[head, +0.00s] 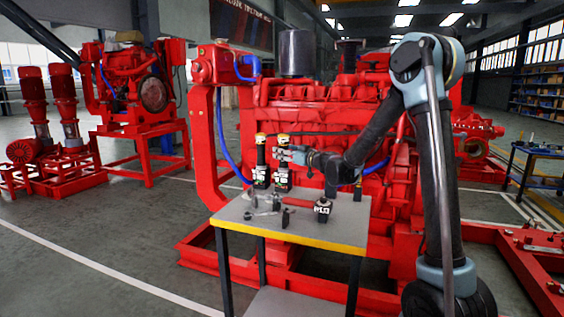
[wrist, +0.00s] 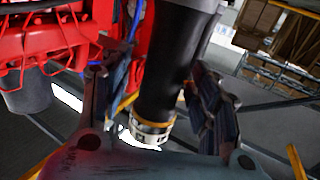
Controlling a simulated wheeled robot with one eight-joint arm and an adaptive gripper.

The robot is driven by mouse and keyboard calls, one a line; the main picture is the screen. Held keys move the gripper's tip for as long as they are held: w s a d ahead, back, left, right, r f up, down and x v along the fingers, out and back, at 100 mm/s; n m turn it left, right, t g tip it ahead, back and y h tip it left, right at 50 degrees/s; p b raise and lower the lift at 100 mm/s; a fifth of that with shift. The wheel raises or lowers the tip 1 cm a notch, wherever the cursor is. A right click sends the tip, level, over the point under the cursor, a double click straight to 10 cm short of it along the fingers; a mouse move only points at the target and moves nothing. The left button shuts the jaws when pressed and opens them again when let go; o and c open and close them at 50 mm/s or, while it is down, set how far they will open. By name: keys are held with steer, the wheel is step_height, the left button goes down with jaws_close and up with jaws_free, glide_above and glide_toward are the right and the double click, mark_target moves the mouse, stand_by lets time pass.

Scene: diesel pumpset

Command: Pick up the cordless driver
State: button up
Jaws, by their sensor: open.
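Two upright tools with yellow tops and dark bodies stand at the back of the small table (head: 300,229) in the head view. They look like cordless drivers: a left one (head: 261,165) and a right one (head: 282,175). My gripper (head: 284,154) is at the upper part of the right one, coming from the right. In the wrist view my open jaws (wrist: 155,112) show on both sides of a thick black cylinder (wrist: 170,65) with a silver collar and an orange ring. I cannot tell for certain whether it is the driver, or whether the jaws touch it.
A short black item with white lettering (head: 323,210) stands on the table's right, and small dark parts lie at its front left. A large red engine (head: 320,115) stands close behind the table. Open floor (head: 110,225) lies to the left.

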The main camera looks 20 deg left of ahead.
steer(key=shift+w+a, duration=0.15)
steer(key=shift+a, duration=0.1)
jaws_close()
step_height(320, 180, up, 18)
stand_by(0.8)
steer(key=c, duration=0.8)
jaws_free()
steer(key=c, duration=0.5)
steer(key=shift+d, duration=0.1)
jaws_close()
